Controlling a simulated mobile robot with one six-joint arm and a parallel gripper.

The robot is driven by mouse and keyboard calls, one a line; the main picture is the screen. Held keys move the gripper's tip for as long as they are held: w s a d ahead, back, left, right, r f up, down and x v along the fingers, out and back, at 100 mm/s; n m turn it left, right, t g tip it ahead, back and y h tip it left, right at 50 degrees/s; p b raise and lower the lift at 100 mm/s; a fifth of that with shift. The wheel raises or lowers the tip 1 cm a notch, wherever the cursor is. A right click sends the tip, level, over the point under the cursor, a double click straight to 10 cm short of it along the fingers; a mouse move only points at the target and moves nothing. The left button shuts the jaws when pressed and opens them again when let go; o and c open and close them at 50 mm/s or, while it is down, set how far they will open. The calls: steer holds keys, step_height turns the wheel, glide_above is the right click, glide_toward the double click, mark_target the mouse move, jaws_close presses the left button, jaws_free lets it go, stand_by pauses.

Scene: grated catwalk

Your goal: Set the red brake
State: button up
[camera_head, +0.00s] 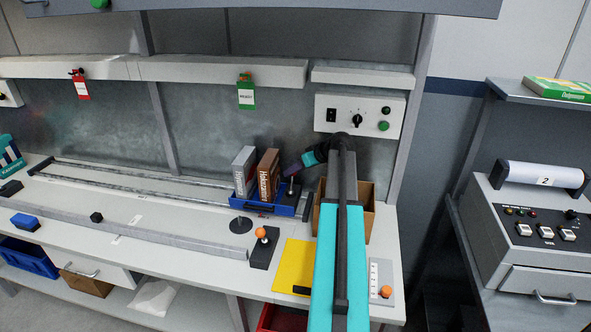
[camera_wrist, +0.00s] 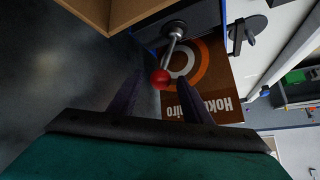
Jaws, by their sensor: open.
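The red brake shows in the wrist view as a lever with a round red knob (camera_wrist: 161,79) on a thin metal stem, which rises from a dark base (camera_wrist: 190,22). My gripper (camera_wrist: 160,88) is open, with one dark finger on each side of the knob's line. The knob appears at about the fingertips, in the gap; I cannot tell whether either finger touches it. In the head view my gripper (camera_head: 288,171) reaches left from my arm, over the right end of a blue tray.
The blue tray (camera_head: 262,207) holds a grey and a brown "Hokkairo" box (camera_head: 268,175) close to the gripper. A cardboard box (camera_head: 368,210) stands right. Orange-knobbed levers (camera_head: 261,233) stand in front. A switch panel (camera_head: 358,116) is on the wall behind.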

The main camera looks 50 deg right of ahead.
steer(key=c, duration=1)
steer(key=shift+s+a+f+b, duration=0.15)
steer(key=shift+a+b, duration=0.2)
steer(key=shift+b, duration=0.85)
steer(key=shift+s+a+n+t+h+b, duration=0.2)
steer(key=shift+n+t+h+b, duration=0.1)
steer(key=shift+b, duration=0.55)
steer(key=s+a+n+t+h+b, duration=0.1)
steer(key=b, duration=0.4)
steer(key=s+a+t+h+b, duration=0.1)
steer(key=a+b, duration=0.1)
steer(key=b, duration=0.4)
steer(key=shift+n+h, duration=0.4)
steer(key=shift+s+a+f+b, duration=0.15)
steer(key=shift+s+a+b, duration=0.3)
steer(key=shift+a+b, duration=0.7)
steer(key=shift+d+b, duration=0.25)
steer(key=shift+b, duration=0.1)
